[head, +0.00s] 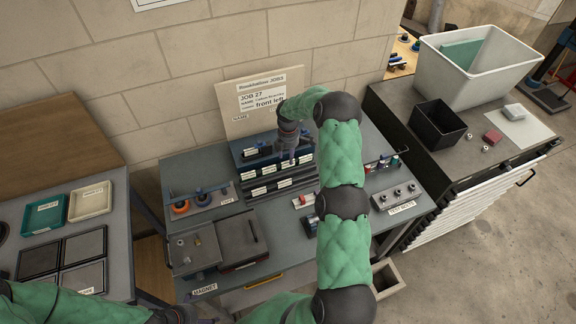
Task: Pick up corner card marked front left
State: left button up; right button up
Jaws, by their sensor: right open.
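A dark blue stepped rack (281,190) on the grey bench holds several small white-labelled cards in rows. The card labels are too small to read, so I cannot tell which one is marked front left. A tan board (240,125) behind the rack reads "JOB 27" and "front left". My right gripper (287,158) is open and points down over the upper rows of the rack. It hides part of the cards there, and I cannot tell whether it touches one. My left arm shows at the lower left edge; its gripper is out of view.
Orange tape rolls (180,207) in a tray stand left of the rack. A grey box (193,247) and a magnet block (241,240) sit in front. A black bin (437,125) and white crate (478,68) stand farther right.

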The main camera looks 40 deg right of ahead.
aim_at(288, 166)
jog(key=shift+w+f, duration=0.1)
jog(key=shift+f, duration=1.75)
jog(key=shift+c, duration=0.3)
grip_shut()
jog(key=shift+r, duration=0.15)
